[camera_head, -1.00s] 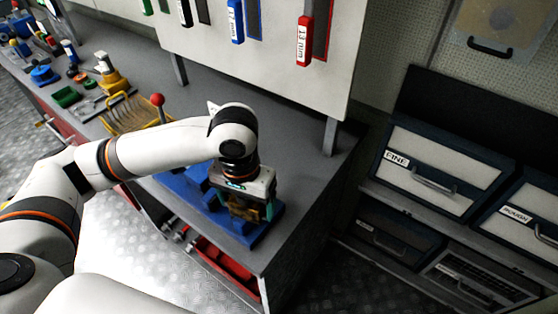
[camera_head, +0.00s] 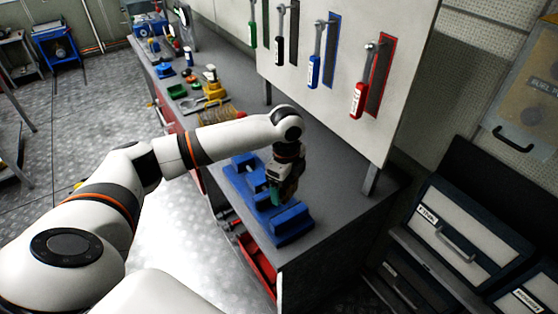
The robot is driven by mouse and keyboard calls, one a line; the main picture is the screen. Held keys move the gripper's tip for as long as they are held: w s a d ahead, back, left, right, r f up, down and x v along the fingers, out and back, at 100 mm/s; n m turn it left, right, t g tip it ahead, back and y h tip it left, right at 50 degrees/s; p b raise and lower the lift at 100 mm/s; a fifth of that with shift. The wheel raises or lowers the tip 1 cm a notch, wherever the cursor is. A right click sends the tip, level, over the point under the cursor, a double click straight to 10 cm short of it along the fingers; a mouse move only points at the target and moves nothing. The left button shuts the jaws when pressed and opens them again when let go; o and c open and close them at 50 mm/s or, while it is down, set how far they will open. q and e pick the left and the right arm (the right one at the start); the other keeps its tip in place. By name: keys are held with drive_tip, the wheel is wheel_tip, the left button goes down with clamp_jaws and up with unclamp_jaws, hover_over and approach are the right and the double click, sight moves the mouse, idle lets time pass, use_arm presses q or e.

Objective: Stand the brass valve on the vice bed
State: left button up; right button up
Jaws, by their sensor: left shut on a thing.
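The blue vice (camera_head: 290,219) lies on the grey workbench near its right front end, its bed running between blue blocks. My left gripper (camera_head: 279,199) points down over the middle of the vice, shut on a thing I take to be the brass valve. The valve is mostly hidden by the fingers, and only a small dark brownish patch shows there. I cannot tell whether it touches the vice bed. My right gripper is not in view.
A tool board with green, black, blue and red wrenches (camera_head: 362,85) stands behind the vice. A yellow-framed tray (camera_head: 215,113) and several small parts lie farther along the bench. An open red drawer (camera_head: 257,262) is below the vice. Labelled drawers (camera_head: 452,228) stand at right.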

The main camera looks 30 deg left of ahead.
use_arm(q)
drive_tip(key=a+f+m+b, duration=0.1)
drive_tip(key=f, duration=0.1)
drive_tip(key=w+a+f+m+b, duration=0.1)
drive_tip(key=f, duration=0.2)
drive_tip(key=a+f+m+b, duration=0.1)
drive_tip(key=f, duration=0.1)
drive_tip(key=shift+w+a+f+m+b, duration=0.1)
drive_tip(key=shift+w+f+m+b, duration=0.1)
drive_tip(key=shift+w+m+b, duration=0.2)
drive_tip(key=shift+f+b, duration=0.8)
drive_tip(key=shift+f, duration=1.25)
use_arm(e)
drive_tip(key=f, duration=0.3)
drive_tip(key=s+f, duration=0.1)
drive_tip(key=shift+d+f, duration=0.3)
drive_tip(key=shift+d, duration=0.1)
use_arm(q)
drive_tip(key=shift+f, duration=0.3)
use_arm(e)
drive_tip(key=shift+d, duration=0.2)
use_arm(q)
drive_tip(key=o, duration=1.1)
drive_tip(key=shift+s+r, duration=0.1)
drive_tip(key=shift+r, duration=0.05)
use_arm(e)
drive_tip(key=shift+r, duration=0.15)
